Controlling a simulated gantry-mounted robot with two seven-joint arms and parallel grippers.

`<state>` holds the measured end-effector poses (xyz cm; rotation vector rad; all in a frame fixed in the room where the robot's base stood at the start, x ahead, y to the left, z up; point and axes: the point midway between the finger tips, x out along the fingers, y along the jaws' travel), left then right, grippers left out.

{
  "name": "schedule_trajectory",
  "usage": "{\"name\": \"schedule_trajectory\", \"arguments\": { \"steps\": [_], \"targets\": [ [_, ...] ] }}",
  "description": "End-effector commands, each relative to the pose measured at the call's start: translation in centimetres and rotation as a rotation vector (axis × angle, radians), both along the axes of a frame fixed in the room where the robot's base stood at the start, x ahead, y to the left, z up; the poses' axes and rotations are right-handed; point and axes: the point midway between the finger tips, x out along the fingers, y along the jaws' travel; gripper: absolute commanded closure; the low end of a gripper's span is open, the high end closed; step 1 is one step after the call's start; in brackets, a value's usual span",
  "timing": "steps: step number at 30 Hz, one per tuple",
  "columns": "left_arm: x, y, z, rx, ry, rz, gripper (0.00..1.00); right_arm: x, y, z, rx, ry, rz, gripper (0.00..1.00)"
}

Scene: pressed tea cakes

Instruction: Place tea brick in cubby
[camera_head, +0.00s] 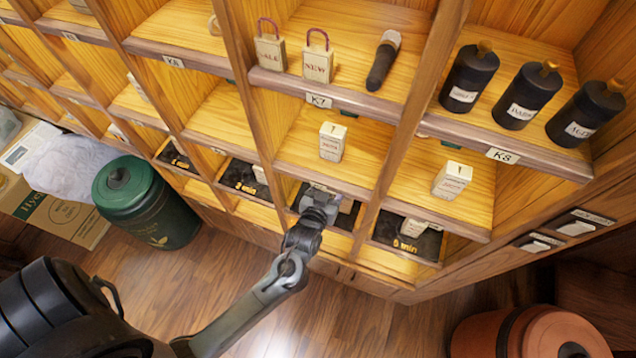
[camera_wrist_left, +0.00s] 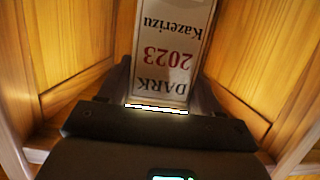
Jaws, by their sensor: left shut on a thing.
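The tea brick (camera_wrist_left: 172,50) is a pale box marked "DARK 2023 Kazerizu" in red and dark print, upside down in the left wrist view. My left gripper (camera_head: 322,197) is shut on it and reaches into a bottom-row cubby (camera_head: 352,228) below the K7 column. Wooden walls stand on both sides of the brick in the wrist view. In the head view the gripper mostly hides the brick, and I cannot tell whether it touches the cubby floor. My right gripper is not in view.
Neighbouring bottom cubbies have dark mats (camera_head: 240,180) marked in minutes; the right one holds a pale box (camera_head: 413,228). White boxes (camera_head: 332,142) (camera_head: 452,180) stand on the shelf above. A green canister (camera_head: 145,205) and a terracotta pot (camera_head: 530,335) stand on the floor.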

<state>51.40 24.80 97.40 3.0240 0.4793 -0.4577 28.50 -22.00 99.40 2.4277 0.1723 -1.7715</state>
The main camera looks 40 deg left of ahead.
Motion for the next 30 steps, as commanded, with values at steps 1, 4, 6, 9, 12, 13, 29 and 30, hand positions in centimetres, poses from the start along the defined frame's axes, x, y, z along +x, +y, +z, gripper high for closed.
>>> {"name": "schedule_trajectory", "arguments": {
  "steps": [1, 4, 6, 9, 12, 13, 29, 30],
  "targets": [
    [0.3, 1.1, -1.5, 0.003, -0.004, 0.002, 0.71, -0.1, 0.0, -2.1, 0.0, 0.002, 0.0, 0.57],
    [0.9, 3.0, -2.7, 0.003, -0.005, 0.001, 0.71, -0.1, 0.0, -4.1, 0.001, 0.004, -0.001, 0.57],
    [1.2, 4.2, -3.5, 0.005, -0.004, 0.0, 0.71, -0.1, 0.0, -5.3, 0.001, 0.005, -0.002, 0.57],
    [1.7, 5.8, -4.3, 0.004, -0.004, 0.0, 0.71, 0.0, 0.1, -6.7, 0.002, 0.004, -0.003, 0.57],
    [2.0, 6.9, -4.8, 0.002, -0.004, 0.001, 0.71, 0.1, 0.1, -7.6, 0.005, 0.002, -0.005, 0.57],
    [2.0, 7.2, -4.9, 0.001, -0.004, 0.0, 0.71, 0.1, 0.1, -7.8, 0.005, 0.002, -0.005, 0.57],
    [2.3, 8.2, -7.3, 0.0, -0.002, 0.0, 0.71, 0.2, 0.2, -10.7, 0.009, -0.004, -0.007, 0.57],
    [2.3, 8.2, -7.7, -0.001, -0.002, -0.001, 0.71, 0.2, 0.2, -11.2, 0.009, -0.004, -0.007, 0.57]
  ]
}}
